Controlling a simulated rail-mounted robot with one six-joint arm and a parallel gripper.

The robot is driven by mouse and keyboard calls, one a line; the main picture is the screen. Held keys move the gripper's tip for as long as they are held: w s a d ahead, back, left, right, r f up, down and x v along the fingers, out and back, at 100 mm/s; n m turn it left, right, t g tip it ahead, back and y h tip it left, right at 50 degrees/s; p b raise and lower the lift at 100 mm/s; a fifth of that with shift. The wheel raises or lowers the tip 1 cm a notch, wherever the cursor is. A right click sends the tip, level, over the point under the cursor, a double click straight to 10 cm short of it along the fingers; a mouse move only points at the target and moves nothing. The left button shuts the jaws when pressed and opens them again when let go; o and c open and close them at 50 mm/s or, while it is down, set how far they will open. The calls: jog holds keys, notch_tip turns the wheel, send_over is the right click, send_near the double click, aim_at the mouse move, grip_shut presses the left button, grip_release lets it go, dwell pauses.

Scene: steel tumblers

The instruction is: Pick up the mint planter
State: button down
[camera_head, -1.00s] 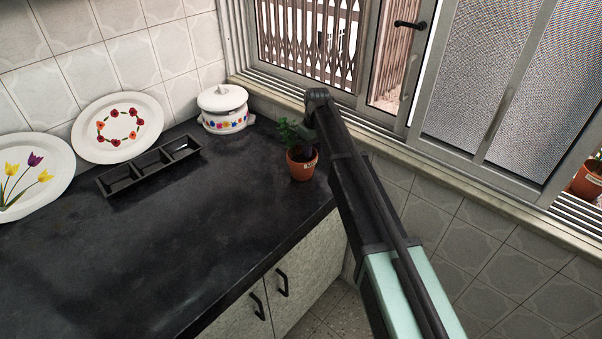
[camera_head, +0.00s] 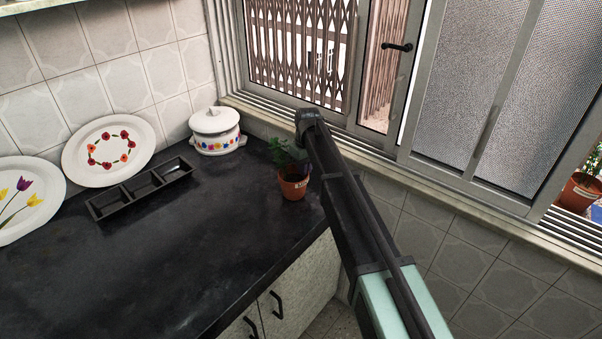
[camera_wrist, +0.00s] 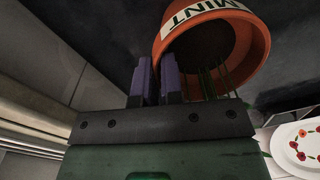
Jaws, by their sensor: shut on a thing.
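The mint planter is a small terracotta pot (camera_head: 293,187) with a white label and green leaves. It is upright at the right end of the dark counter, near the edge, with no clear gap beneath it. In the wrist view the orange pot (camera_wrist: 255,45) reads "MINT" upside down, with its dark inside and green stems showing. My gripper (camera_wrist: 157,75) has its two purple fingers close together at the pot's rim, shut on it. In the head view my arm and the leaves hide most of the gripper.
A white lidded pot (camera_head: 214,130) stands behind and left of the planter. A black three-part tray (camera_head: 140,187) and two flowered plates (camera_head: 108,151) are further left. The window sill (camera_head: 270,115) runs behind. The front of the counter is clear.

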notch_tip(320, 180, up, 20)
jog(key=p, duration=2)
notch_tip(320, 180, down, 20)
jog(key=b, duration=2)
jog(key=shift+s+d+r, duration=0.1)
jog(key=shift+r, duration=0.2)
jog(key=m, duration=0.1)
jog(key=s+m, duration=0.1)
jog(key=m, duration=0.1)
jog(key=shift+s+d, duration=0.1)
jog(key=shift+d, duration=0.2)
jog(key=shift+m, duration=0.3)
jog(key=shift+f, duration=0.35)
jog(key=c, duration=1.2)
grip_release()
